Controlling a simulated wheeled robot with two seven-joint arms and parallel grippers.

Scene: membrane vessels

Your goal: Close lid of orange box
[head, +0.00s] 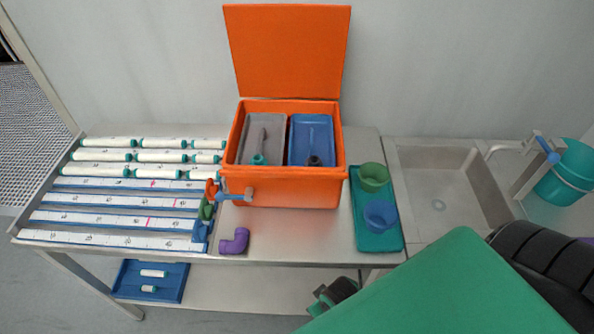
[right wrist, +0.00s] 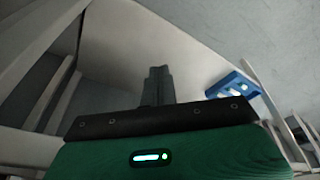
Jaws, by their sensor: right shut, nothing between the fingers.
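The orange box (head: 290,190) stands on the steel bench against the wall. Its orange lid (head: 287,52) is open and stands upright behind the box, leaning slightly back. Inside the box are a grey tray (head: 251,153) and a blue tray (head: 326,146), each holding a tool. My right gripper (right wrist: 158,75) shows in the right wrist view with its fingers together and nothing between them. It is away from the box and lid, low near the bench front. My left gripper is not in view.
A teal tray with a green cup (head: 373,177) and a blue cup (head: 381,215) sits right of the box. A purple elbow (head: 234,241) lies in front. White tubes and blue racks fill the left. A sink (head: 455,190) is at right. A blue tray (head: 127,280) is below.

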